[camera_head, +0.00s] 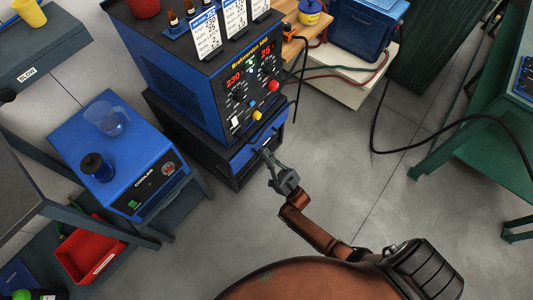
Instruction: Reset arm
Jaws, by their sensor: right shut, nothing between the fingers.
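My right gripper (271,161) is shut and empty, its fingers pointing up and left in the picture. It is close to the front of the blue welding machine's cart (262,140), near a drawer-like blue panel; I cannot tell whether the fingertips touch it. My right arm (318,222) reaches up to it from the bottom of the picture. My left gripper is not in view.
The welder (190,75) with red displays and knobs stands top centre. A blue cooler unit (120,155) bears a clear jug (106,120) and a dark-lidded jar (97,168). A red bin (88,255) sits lower left. A black cable (440,130) runs right. Grey floor (350,190) is clear right of the gripper.

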